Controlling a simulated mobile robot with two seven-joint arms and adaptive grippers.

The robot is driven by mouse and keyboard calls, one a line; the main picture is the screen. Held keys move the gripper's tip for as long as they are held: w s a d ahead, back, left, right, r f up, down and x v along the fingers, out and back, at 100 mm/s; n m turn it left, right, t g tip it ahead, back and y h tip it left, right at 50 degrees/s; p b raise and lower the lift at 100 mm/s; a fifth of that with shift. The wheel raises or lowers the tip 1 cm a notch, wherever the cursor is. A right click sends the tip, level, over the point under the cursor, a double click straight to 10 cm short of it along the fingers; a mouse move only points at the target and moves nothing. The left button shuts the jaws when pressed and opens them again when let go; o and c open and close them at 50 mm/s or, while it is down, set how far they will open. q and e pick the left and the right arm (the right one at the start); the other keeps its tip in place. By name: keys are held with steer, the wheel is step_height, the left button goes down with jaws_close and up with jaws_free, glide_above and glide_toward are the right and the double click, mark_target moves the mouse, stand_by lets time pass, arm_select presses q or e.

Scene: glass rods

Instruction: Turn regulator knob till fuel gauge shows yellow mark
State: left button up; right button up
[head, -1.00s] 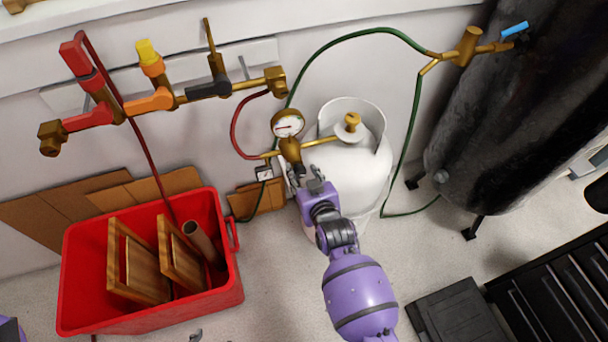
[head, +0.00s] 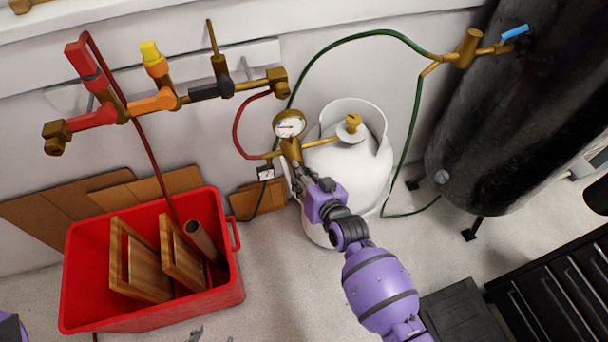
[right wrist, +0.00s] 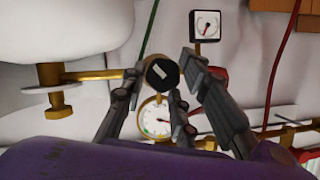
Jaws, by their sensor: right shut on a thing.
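The regulator (head: 291,149) is a brass body in front of the white gas tank (head: 355,172). Its round white fuel gauge (head: 289,124) faces up and also shows below the knob in the right wrist view (right wrist: 154,118). A dark needle shows, but the marks are too small to read. The dark regulator knob (right wrist: 162,71) sits between the fingers of my right gripper (right wrist: 160,84), which is shut on it. In the head view the right gripper (head: 305,180) hides the knob.
Red and green hoses (head: 371,31) run nearby. A red crate (head: 150,318) with wooden frames stands left, a large black tank (head: 500,130) right.

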steer(key=shift+w+d+f+m+y+b, duration=0.1)
steer(key=shift+d+f+m+y+b, duration=0.25)
steer(key=shift+d+m, duration=0.2)
arm_select(q)
step_height(320, 180, down, 9)
steer(key=s+b, duration=0.2)
steer(key=b, duration=0.7)
steer(key=shift+d+r+g, duration=0.15)
steer(key=shift+d+g, duration=0.25)
steer(key=shift+d, duration=0.05)
arm_select(e)
steer(key=m+y, duration=0.1)
steer(key=m, duration=0.1)
steer(key=m+y, duration=0.2)
steer(key=m, duration=0.1)
steer(key=shift+f+m+y, duration=0.25)
steer(key=shift+f, duration=0.15)
arm_select(q)
steer(key=shift+s, duration=0.15)
arm_select(e)
steer(key=shift+a, duration=0.1)
steer(key=o, duration=1)
arm_select(q)
steer(key=shift+s, duration=0.1)
steer(key=shift+s, duration=0.1)
arm_select(e)
steer(key=shift+a+r, duration=0.15)
steer(key=shift+r, duration=0.05)
